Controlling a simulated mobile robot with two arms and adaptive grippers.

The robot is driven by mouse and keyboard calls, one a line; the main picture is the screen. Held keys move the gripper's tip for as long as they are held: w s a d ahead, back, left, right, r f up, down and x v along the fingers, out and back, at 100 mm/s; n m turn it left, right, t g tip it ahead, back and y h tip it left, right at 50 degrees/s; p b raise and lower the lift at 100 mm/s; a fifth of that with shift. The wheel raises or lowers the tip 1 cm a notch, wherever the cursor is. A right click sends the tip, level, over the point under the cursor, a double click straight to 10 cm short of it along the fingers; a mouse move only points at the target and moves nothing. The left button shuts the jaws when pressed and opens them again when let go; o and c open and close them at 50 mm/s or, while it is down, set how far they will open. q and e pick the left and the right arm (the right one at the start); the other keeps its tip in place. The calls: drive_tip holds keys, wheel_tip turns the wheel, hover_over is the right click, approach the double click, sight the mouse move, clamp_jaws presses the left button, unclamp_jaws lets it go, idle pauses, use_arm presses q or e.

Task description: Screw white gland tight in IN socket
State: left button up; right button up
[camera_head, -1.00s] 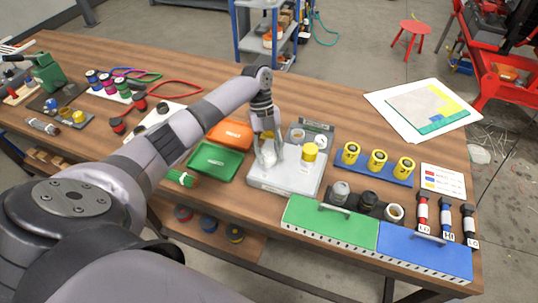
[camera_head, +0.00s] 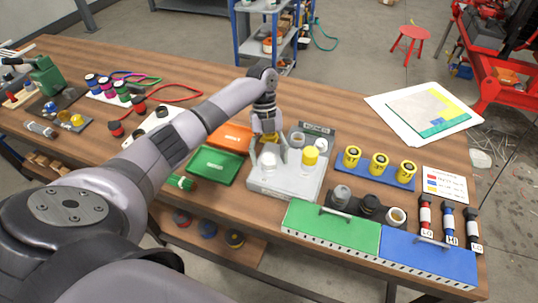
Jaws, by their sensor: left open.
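The white gland (camera_head: 268,160) stands upright in the front-left position of a light grey block (camera_head: 284,182). I cannot read an IN label, nor tell how deep the gland sits. My left gripper (camera_head: 267,154) points down over the white gland, open, with its fingers spread on either side of it. A yellow gland (camera_head: 310,156) stands to the right on the same block. My right gripper is not in view.
A green tray (camera_head: 215,165) and an orange tray (camera_head: 232,135) lie left of the block. A blue rack with several yellow cylinders (camera_head: 379,164) stands to the right. Green (camera_head: 328,230) and blue (camera_head: 428,258) boxes line the front edge.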

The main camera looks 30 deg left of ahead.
use_arm(q)
drive_tip(key=v, duration=1.2)
